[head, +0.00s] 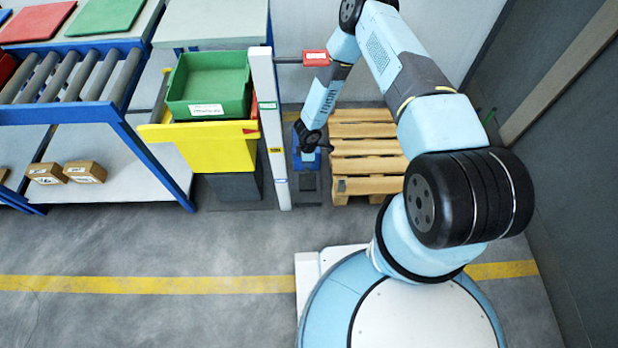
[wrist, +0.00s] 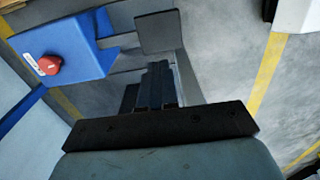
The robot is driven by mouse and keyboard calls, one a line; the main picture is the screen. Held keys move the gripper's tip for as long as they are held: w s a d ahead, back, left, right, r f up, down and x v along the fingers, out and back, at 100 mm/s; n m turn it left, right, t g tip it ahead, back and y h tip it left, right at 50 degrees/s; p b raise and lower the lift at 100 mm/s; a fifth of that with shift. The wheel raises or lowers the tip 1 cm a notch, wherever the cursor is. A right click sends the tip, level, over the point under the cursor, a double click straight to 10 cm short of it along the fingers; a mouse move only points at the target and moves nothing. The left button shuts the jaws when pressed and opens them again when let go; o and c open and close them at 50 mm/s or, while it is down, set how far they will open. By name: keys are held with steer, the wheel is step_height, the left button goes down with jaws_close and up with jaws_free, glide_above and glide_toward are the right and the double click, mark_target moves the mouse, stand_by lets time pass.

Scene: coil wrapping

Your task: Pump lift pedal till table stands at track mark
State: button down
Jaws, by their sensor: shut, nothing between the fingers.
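The yellow lift table (head: 195,145) carries a green crate (head: 208,88) and stands over a dark base. A white upright track (head: 262,80) beside it bears a green mark (head: 267,105) and lower coloured marks. A red pointer (head: 250,131) on the table's right edge sits below the green mark. A dark flat pedal plate (wrist: 160,32) shows ahead of my gripper (wrist: 158,70) in the wrist view. My gripper is shut and empty, pointing toward the plate; I cannot tell whether they touch. In the head view my wrist hides much of the pedal area.
A blue housing with a red button (wrist: 47,64) stands beside the pedal. A wooden pallet (head: 365,150) lies to the right. A roller conveyor (head: 75,75) and small cartons (head: 85,171) are at left. A red-ended bar (head: 316,58) juts from the track. Floor in front is clear.

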mark_target(308, 182)
step_height(308, 182, down, 14)
stand_by(0.7)
